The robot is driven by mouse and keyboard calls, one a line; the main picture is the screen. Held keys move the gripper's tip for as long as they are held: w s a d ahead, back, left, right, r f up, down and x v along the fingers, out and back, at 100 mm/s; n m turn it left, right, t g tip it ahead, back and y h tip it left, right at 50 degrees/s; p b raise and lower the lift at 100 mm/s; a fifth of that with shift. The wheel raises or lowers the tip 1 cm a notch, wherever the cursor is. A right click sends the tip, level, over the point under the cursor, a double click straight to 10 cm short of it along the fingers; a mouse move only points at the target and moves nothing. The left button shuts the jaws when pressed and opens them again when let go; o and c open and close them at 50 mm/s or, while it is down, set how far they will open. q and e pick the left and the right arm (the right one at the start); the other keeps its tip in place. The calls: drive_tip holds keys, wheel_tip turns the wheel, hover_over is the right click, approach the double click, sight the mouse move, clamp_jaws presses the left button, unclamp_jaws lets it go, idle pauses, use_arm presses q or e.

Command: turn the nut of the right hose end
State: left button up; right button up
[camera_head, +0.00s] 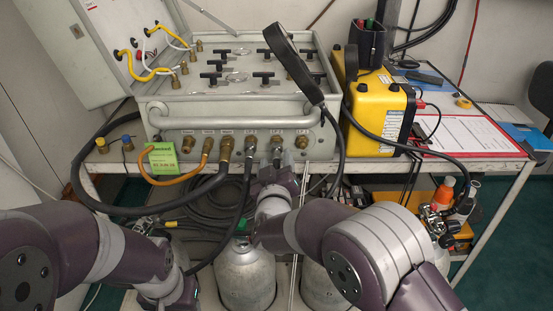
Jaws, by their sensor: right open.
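The grey air panel (240,113) stands on the bench with a row of ports along its front. A hose end with a metal nut (250,143) sits at a port right of the middle, its black hose hanging down. Another metal fitting (277,145) is just right of it, directly above my right gripper (279,164). My right gripper is open and points up at this fitting; its fingers are small and partly blended with it, so I cannot tell whether they touch it. My left arm comes in from the left, but its gripper does not show clearly.
A brass port (302,142) is right of the fitting. An orange hose (180,180) and thick black hose (95,205) hang left, near a green tag (162,158). A yellow case (378,110) stands right. Gas cylinders (246,275) stand below the bench.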

drive_tip(key=shift+w, duration=1.4)
clamp_jaws()
